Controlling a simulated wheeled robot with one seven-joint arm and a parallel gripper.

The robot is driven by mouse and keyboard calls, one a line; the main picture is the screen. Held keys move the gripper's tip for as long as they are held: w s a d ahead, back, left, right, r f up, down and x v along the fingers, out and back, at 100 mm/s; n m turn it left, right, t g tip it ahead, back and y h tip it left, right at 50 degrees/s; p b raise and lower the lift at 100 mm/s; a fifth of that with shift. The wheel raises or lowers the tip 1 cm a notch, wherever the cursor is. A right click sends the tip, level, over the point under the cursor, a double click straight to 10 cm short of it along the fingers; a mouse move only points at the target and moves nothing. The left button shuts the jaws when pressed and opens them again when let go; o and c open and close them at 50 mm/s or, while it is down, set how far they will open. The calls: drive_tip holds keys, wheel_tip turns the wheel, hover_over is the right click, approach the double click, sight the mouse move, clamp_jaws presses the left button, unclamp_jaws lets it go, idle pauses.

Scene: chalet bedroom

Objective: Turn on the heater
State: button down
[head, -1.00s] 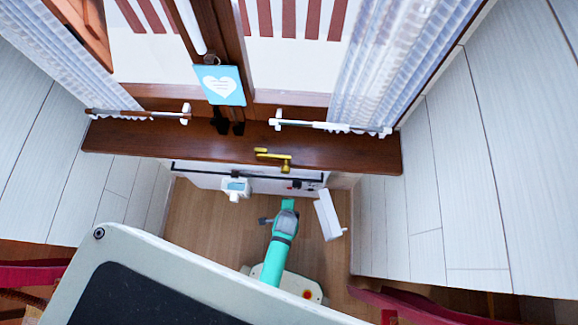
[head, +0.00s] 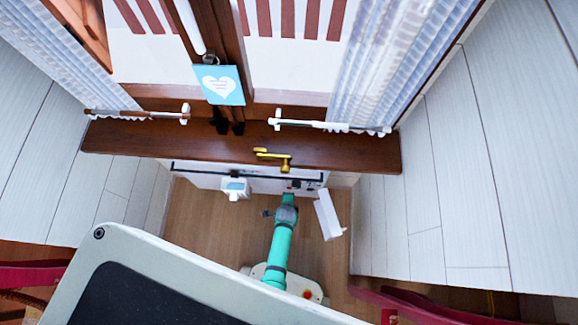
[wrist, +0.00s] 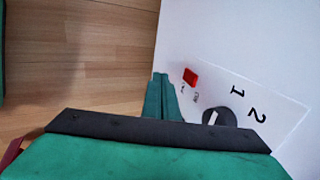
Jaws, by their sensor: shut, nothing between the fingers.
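The white heater (head: 265,185) stands low under the window sill. In the wrist view its white face (wrist: 215,35) fills the upper right. A small red switch (wrist: 190,77) sits on its control panel, with small marks beside it. To its right is a black knob (wrist: 222,119) with a white pointer, near the numbers 1 and 2. My gripper (wrist: 162,82) is shut and empty, its tips just left of the red switch. I cannot tell whether they touch the panel. In the head view my gripper (head: 289,199) is at the heater's right end, partly covering the controls.
A brown window sill (head: 350,155) with a brass handle (head: 275,159) overhangs the heater. A white box-like thing (head: 328,215) stands right of my arm, and a white device (head: 235,188) is to the left.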

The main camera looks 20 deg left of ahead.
sight(289, 188)
drive_tip(key=shift+w+a+r, duration=0.15)
drive_tip(key=shift+w+a, duration=0.05)
drive_tip(key=shift+w, duration=0.45)
drive_tip(key=shift+w+a+r, duration=0.1)
drive_tip(key=shift+w+a, duration=0.05)
drive_tip(key=shift+w, duration=0.45)
drive_tip(key=shift+w+a+r, duration=0.15)
drive_tip(key=shift+w+a, duration=0.05)
drive_tip(key=shift+w, duration=0.45)
drive_tip(key=shift+w, duration=0.1)
